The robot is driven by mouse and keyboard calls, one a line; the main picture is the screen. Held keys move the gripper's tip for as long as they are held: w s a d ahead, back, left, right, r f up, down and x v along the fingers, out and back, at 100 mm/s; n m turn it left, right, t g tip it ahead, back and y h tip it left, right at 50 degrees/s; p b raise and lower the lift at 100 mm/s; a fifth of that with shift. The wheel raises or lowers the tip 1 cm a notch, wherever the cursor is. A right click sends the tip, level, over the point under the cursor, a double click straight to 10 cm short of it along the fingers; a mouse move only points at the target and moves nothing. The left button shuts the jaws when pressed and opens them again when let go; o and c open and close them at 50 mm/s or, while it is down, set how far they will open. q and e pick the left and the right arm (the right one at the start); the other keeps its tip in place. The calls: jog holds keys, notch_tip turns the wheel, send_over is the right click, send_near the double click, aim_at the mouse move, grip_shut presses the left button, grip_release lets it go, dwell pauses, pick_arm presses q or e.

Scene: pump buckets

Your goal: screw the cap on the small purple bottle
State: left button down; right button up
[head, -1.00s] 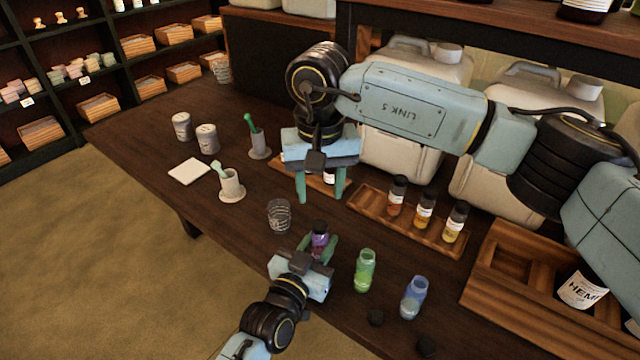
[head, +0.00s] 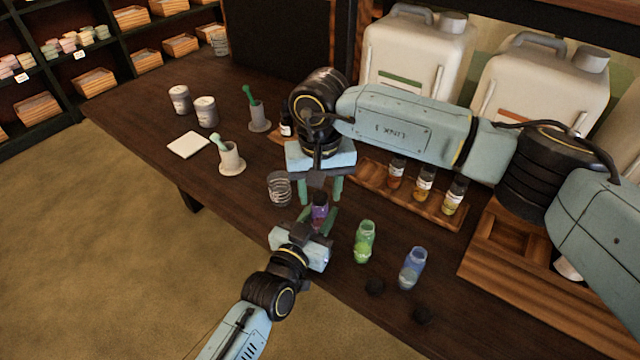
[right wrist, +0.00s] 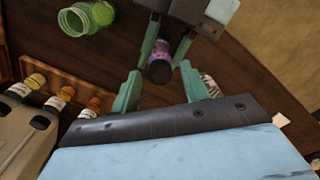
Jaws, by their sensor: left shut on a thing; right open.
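The small purple bottle (head: 320,214) is held by my left gripper (head: 317,218), whose fingers are shut around its sides. A black cap (right wrist: 158,71) sits on the bottle's mouth in the right wrist view; whether it is screwed tight cannot be told. My right gripper (head: 320,202) is open and points down just above the bottle, with one finger on each side of the cap. In the right wrist view its fingers (right wrist: 161,78) stand apart, with the cap between and beyond them and no clear contact. The bottle's lower part is hidden by my left gripper.
An open green bottle (head: 365,243) and an open blue bottle (head: 413,268) stand to the right, with black caps (head: 375,287) (head: 422,316) on the table. A glass jar (head: 279,189) stands close left. A wooden rack (head: 435,213) holds small bottles behind.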

jog(key=shift+c, duration=0.3)
grip_shut()
